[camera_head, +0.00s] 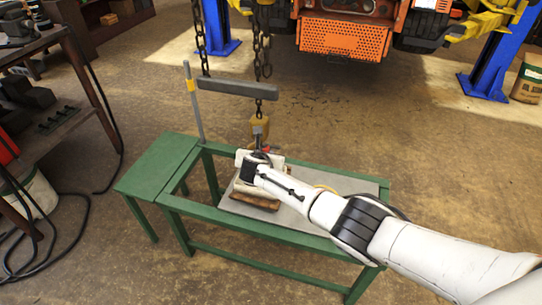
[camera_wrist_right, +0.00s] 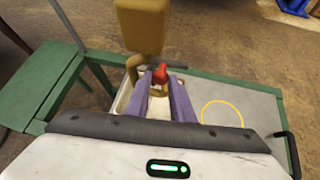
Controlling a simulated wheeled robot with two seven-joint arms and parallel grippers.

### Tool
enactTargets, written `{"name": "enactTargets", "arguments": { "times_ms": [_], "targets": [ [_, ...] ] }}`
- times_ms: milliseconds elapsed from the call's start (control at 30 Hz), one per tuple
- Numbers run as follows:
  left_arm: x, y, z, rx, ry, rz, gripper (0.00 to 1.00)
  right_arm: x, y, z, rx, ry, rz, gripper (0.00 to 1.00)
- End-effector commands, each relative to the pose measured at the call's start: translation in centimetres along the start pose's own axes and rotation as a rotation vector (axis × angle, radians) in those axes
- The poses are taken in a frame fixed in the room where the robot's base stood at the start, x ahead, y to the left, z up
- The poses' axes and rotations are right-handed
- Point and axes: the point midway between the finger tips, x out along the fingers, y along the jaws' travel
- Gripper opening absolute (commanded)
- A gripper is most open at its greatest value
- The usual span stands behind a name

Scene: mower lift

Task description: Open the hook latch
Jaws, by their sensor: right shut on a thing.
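The yellow hook block (camera_head: 259,128) hangs on a dark chain (camera_head: 258,105) above the green-framed table. In the right wrist view the block (camera_wrist_right: 141,25) is near the top, with the brass-coloured hook (camera_wrist_right: 132,67) curving below it. A small red piece (camera_wrist_right: 160,70), which looks like the latch, sits at the tips of my right gripper (camera_wrist_right: 160,84). The purple-grey fingers are closed on it. In the head view my right gripper (camera_head: 262,154) is just below the block and hides most of the hook. My left gripper is not in view.
A grey-topped green table (camera_head: 318,211) stands below, carrying a pale load on a wooden piece (camera_head: 252,200). A yellow ring (camera_wrist_right: 222,113) marks its top. A dark beam (camera_head: 237,89) hangs above on chains. An orange mower (camera_head: 343,38) is raised behind.

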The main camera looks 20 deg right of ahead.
Motion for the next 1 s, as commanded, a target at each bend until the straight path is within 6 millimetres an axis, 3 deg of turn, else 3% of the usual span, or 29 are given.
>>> {"name": "enactTargets", "arguments": {
  "times_ms": [467,500,600,1000],
  "targets": [
    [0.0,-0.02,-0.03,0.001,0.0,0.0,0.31,-0.01,0.12,0.05,-0.016,0.002,-0.007,0.0],
    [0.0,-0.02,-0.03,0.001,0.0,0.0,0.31,-0.01,0.13,0.05,-0.015,0.002,-0.007,0.24],
    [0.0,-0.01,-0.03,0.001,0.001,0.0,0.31,-0.01,0.14,0.07,-0.015,0.002,-0.006,0.4],
    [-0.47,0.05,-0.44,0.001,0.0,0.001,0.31,-0.63,0.2,0.19,-0.013,0.002,-0.004,0.4]
  ]
}}
